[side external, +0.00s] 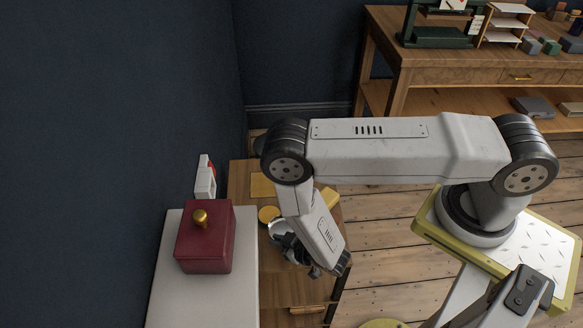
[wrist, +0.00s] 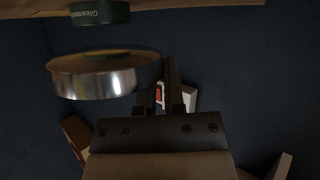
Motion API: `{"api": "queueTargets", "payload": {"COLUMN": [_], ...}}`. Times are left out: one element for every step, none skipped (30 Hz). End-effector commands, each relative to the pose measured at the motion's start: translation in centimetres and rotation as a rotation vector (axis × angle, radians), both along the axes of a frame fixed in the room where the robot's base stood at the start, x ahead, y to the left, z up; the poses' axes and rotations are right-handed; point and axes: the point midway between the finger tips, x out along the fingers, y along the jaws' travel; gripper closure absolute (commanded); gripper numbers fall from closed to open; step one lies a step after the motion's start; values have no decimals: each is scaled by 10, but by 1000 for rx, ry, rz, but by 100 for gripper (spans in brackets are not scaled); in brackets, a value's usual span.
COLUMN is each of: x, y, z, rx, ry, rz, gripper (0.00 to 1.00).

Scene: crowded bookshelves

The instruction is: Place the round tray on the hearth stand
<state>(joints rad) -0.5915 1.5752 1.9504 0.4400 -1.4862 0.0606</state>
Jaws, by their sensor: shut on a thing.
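My gripper (side external: 295,247) reaches down over the wooden cabinet (side external: 240,178) in the side view. In the wrist view my gripper (wrist: 162,88) has its two dark fingers close together at the right edge of the round tray (wrist: 98,82). The tray has a shiny silver rim and a brown face. In the side view, the tray (side external: 278,229) shows as a pale, silvery round edge partly hidden by my gripper and wrist. I cannot tell which thing is the hearth stand.
A dark red box with a gold knob (side external: 205,240) sits on a white top (side external: 240,300) to the left. A white and red bottle (side external: 205,178) stands behind it. Yellow items, including a round one (side external: 268,214), lie near my gripper. A wooden bench (side external: 430,75) stands behind.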

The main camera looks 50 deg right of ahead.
Motion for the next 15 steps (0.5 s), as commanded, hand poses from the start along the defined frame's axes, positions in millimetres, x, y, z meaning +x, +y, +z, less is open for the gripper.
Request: {"api": "queueTargets", "payload": {"x": [0, 0, 0, 0, 0, 0, 0, 0, 0, 0, 0, 0, 0, 0, 0], "y": [0, 0, 0, 0, 0, 0, 0, 0, 0, 0, 0, 0, 0, 0, 0], "z": [-1, -1, 0, -1, -1, -2, -3, -4, -7, -9, -12, -16, -19, -22, -26], "rx": [0, 0, 0, 0, 0, 0, 0, 0, -1, -1, -1, -1, -1, -1, -1], "ry": [-1, -1, -1, -1, -1, 0, 0, 0, 0, 0, 0, 1, 0, 1, 1], "rz": [0, 0, 0, 0, 0, 0, 0, 0, 0, 0, 0, 0, 0, 0, 0], "gripper": [100, 100, 100, 100, 100, 100, 100, 100, 100, 100, 100, 100, 100, 100, 100]}}
